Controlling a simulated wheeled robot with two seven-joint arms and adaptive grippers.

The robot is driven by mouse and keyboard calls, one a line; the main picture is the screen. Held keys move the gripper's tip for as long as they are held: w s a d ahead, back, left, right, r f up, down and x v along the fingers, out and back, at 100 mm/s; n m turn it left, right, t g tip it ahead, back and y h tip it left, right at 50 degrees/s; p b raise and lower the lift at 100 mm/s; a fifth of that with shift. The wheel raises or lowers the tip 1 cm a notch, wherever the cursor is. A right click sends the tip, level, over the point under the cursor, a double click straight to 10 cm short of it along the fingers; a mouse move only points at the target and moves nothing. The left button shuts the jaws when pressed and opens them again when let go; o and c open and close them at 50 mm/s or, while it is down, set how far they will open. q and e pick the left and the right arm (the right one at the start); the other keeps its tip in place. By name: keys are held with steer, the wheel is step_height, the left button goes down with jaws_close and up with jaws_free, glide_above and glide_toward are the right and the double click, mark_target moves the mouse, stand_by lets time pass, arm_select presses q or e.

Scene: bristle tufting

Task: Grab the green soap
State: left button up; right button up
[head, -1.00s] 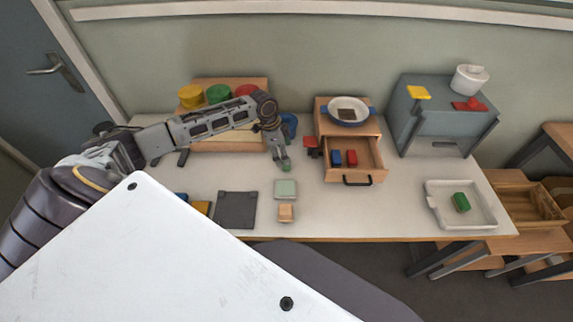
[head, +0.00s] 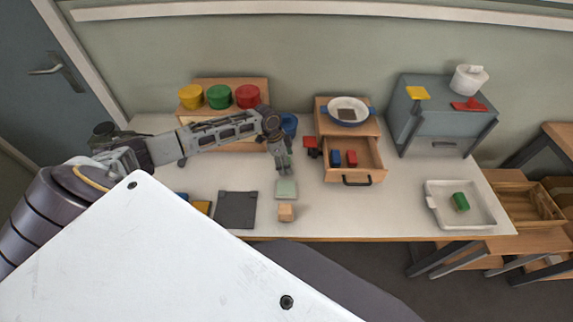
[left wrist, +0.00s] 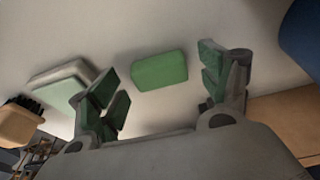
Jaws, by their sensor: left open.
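The green soap (left wrist: 159,70) is a small rounded green block lying on the table. In the left wrist view it sits between and just beyond the spread fingers, touching neither. My left gripper (left wrist: 161,84) is open and empty, with green pads on its fingers. In the head view my left gripper (head: 284,166) hangs over the table, just behind a pale green block (head: 286,188), and hides the soap. My right gripper is not in view.
A wooden brush block (head: 286,213) lies in front of the pale block. An open drawer (head: 355,172) stands to the right, with a pan (head: 347,109) above it. A white tray (head: 436,215) holding another green block is farther right. A dark mat (head: 236,222) lies to the left.

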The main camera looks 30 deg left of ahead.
arm_select(q)
steer(key=c, duration=1.1)
steer(key=shift+r, duration=0.15)
steer(key=shift+r, duration=4.9)
